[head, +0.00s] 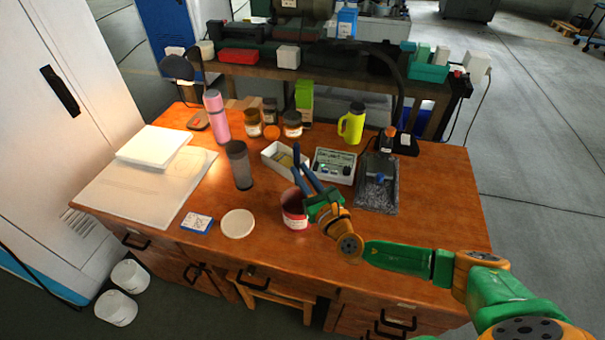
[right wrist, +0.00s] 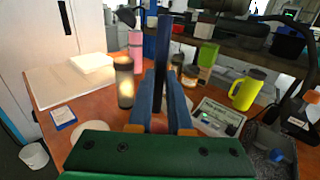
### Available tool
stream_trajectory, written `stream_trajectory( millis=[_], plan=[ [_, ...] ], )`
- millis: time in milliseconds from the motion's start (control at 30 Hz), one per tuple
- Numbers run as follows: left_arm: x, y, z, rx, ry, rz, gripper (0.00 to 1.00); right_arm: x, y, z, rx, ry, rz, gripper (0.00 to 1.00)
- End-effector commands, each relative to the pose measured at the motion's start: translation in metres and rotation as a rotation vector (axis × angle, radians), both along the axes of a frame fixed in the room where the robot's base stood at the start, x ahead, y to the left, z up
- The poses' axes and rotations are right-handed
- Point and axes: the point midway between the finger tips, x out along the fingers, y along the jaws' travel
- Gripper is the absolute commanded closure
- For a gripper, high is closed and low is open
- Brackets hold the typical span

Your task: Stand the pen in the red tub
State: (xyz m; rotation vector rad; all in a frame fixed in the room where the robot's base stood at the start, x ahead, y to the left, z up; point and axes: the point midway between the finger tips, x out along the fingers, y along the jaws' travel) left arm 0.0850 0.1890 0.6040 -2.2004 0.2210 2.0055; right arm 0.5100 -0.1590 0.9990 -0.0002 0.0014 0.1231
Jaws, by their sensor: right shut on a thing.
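The red tub (head: 291,212) stands on the wooden desk near its front middle, with a pale label low on its side. My right gripper (head: 302,163) is just right of the tub, its blue fingers reaching up and back past the tub's rim. In the right wrist view the gripper (right wrist: 160,85) is shut on a dark blue pen (right wrist: 162,60), which stands roughly upright between the fingers. In the head view I cannot clearly tell the pen from the blue fingers. My left gripper is in neither view.
A white open box (head: 272,160) and a grey instrument (head: 334,166) stand behind the gripper. A dark tumbler (head: 239,166), a round cream disc (head: 238,223) and a blue-and-white box (head: 197,223) lie left of the tub. The right front of the desk is bare.

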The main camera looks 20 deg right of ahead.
Motion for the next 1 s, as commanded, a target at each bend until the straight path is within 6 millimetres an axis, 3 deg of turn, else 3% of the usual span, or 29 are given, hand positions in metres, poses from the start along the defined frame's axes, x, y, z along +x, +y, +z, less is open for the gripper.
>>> stream_trajectory(
  millis=[100,1000],
  plan=[
    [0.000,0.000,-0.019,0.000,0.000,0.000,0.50,0.000,0.000,-0.020,0.000,0.000,0.000,1.00],
    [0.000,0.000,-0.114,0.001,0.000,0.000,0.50,0.000,0.000,-0.119,0.001,0.000,0.000,1.00]
  ],
)
